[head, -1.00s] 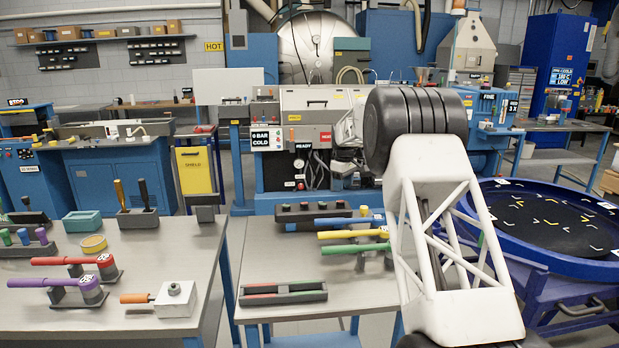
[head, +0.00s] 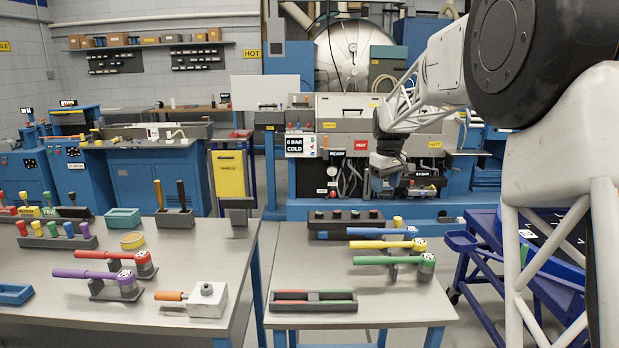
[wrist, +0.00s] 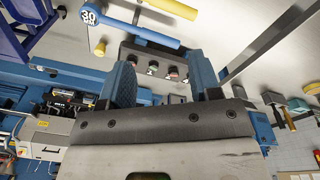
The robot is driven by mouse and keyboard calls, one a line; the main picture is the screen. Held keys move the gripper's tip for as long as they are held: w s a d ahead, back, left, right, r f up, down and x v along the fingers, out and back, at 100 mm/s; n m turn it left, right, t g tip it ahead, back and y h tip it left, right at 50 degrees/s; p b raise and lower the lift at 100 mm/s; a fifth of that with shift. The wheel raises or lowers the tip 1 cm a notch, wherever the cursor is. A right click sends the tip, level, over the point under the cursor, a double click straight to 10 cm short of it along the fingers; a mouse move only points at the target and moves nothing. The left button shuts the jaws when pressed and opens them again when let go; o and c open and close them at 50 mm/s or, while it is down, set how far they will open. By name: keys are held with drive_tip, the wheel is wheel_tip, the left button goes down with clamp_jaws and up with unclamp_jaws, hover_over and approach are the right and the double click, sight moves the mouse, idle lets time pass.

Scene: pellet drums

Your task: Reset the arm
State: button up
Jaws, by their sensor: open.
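My arm reaches in from the right side of the head view and bends back toward the machine. My gripper (head: 386,188) hangs from its end, above and behind the middle table (head: 375,307). In the wrist view, the two blue fingers of my gripper (wrist: 163,84) stand apart with nothing between them. Past them lies a dark rack (wrist: 152,62) with several round sockets. The blue-handled tool marked 30 (wrist: 135,28) lies close by, apart from the fingers. The fingertips are small and partly unclear in the head view.
The middle table holds yellow (head: 385,244) and green (head: 390,261) handled tools and a red-green tray (head: 313,306). The left table (head: 195,250) holds red and purple tools and a white block (head: 208,299). A blue cart (head: 490,250) stands right, partly behind my arm.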

drive_tip(key=s+a+r+m, duration=0.1)
drive_tip(key=s+r, duration=0.1)
drive_tip(key=s, duration=0.6)
drive_tip(key=s+a+r+m, duration=0.1)
drive_tip(key=s+r, duration=0.1)
drive_tip(key=s, duration=0.6)
drive_tip(key=s+f+m, duration=0.1)
drive_tip(key=s+f, duration=0.2)
drive_tip(key=s, duration=0.9)
drive_tip(key=s+a+f+m+t, duration=0.1)
drive_tip(key=s+f, duration=0.3)
drive_tip(key=s, duration=0.9)
drive_tip(key=s+f+m, duration=0.2)
drive_tip(key=s+f, duration=0.1)
drive_tip(key=s, duration=1)
drive_tip(key=shift+s+a+f+t, duration=0.15)
drive_tip(key=shift+s+a+t, duration=0.1)
drive_tip(key=shift+a+t, duration=0.15)
